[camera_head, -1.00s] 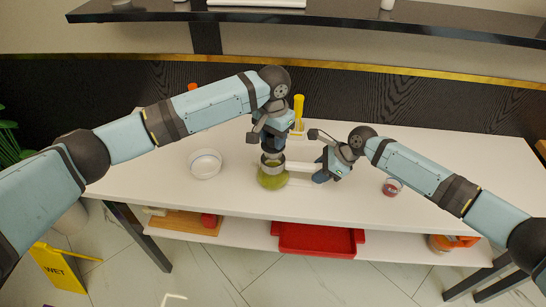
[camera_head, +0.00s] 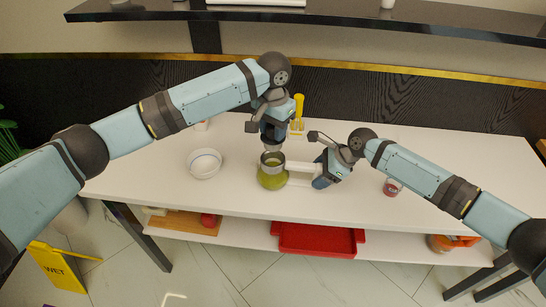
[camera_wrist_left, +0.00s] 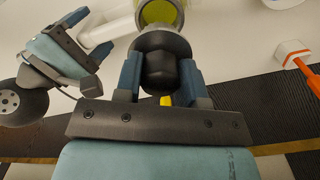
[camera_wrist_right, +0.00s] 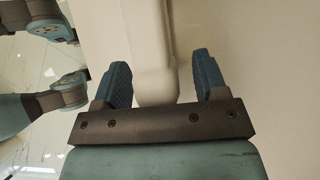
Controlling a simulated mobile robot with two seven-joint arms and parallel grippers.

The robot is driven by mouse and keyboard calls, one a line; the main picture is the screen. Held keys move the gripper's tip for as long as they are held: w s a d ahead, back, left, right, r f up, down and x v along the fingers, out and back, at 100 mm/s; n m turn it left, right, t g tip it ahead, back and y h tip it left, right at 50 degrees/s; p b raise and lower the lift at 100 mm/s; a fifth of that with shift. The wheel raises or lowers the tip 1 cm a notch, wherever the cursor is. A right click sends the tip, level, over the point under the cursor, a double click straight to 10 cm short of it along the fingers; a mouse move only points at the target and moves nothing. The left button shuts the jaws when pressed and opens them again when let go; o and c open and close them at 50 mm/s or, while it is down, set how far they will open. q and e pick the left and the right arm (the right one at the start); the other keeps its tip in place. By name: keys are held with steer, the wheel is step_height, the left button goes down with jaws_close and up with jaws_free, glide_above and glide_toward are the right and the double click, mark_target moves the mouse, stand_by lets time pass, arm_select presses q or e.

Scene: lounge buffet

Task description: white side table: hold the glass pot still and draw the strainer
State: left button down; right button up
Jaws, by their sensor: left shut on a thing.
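The glass pot (camera_head: 271,181) with yellow-green contents stands on the white side table (camera_head: 345,208). Its grey-rimmed mouth shows at the top of the left wrist view (camera_wrist_left: 160,13). My left gripper (camera_head: 272,143) is just above the pot, shut on a dark knobbed piece, seemingly the strainer's top (camera_wrist_left: 165,68). Whether its lower part is still inside the pot I cannot tell. My right gripper (camera_head: 321,172) is at the pot's pale handle (camera_head: 302,167). In the right wrist view its fingers stand either side of the handle (camera_wrist_right: 157,70), with gaps showing.
A white round bowl (camera_head: 204,164) stands left of the pot. A small red-filled cup (camera_head: 392,187) is near my right forearm. A yellow-handled item (camera_head: 298,104) stands behind the pot. A red tray (camera_head: 318,240) lies on the lower shelf.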

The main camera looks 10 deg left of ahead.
arm_select(q)
steer(key=shift+r, duration=0.1)
arm_select(e)
steer(key=shift+r, duration=0.35)
steer(key=v, duration=0.7)
steer(key=shift+w+r, duration=0.15)
steer(key=shift+r, duration=0.05)
steer(key=shift+d, duration=0.1)
steer(key=v, duration=1.2)
